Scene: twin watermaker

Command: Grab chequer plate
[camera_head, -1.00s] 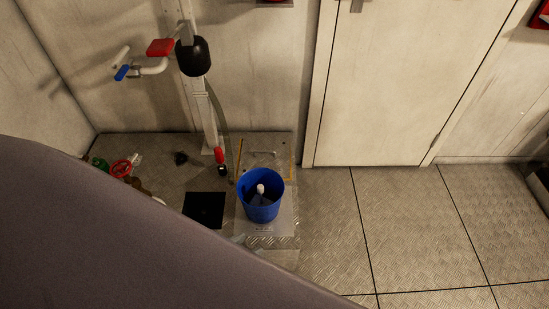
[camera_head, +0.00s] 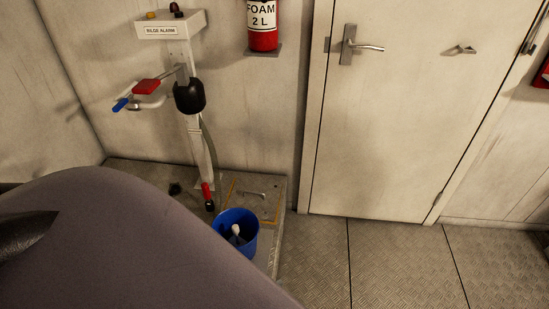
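A raised chequer-patterned floor section (camera_head: 145,171) fills the back left corner. On it, a plate with a yellowish border (camera_head: 262,208) and a small metal handle (camera_head: 250,195) lies flat behind a blue bucket (camera_head: 222,222). I take this to be the chequer plate; its front part is hidden by the bucket and by a large grey shape. The bucket holds a white object (camera_head: 237,232). Neither gripper shows in the head view. The large grey shape covers the lower left.
A red fire extinguisher (camera_head: 263,35) hangs on the wall. A closed door (camera_head: 400,110) is right. The floor (camera_head: 390,265) before it is clear.

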